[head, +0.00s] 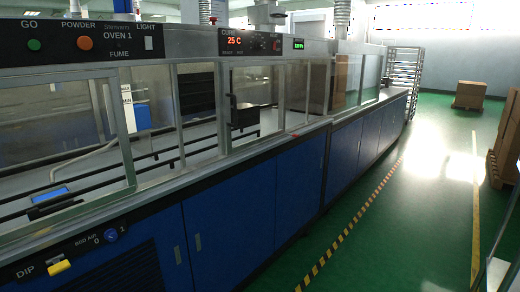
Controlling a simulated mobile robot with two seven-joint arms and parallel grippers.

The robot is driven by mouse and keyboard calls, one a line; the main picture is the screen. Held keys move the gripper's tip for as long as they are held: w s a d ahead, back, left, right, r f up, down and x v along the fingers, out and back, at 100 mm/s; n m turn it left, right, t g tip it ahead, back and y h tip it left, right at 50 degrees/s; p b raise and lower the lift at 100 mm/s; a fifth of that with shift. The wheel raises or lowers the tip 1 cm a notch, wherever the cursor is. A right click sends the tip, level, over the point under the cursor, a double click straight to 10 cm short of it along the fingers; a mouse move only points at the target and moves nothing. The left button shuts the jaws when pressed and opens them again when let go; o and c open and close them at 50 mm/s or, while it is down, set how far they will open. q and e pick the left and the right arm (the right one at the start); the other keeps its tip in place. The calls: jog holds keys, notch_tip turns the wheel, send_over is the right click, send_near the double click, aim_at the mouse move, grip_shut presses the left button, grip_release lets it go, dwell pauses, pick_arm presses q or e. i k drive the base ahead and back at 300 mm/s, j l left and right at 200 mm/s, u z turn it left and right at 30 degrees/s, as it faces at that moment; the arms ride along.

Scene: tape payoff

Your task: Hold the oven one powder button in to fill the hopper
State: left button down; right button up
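The oven one control panel (125,40) runs along the top left of the long machine in the head view. Its orange button (84,43) sits under the word POWDER. A green button (34,45) under GO is to its left, and a white light switch (148,43) is to its right. I cannot make out a hopper for certain. Neither of my grippers shows in the head view, and nothing touches the orange button.
A yellow DIP handle (60,266) and a blue knob (110,235) are on the lower front panel. Blue cabinets (235,225) line the machine. Cardboard boxes (469,95) and a rack (404,75) stand farther back. The green floor (410,210) beside the striped line is clear.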

aim_at(84, 43)
jog(key=u, duration=1.4)
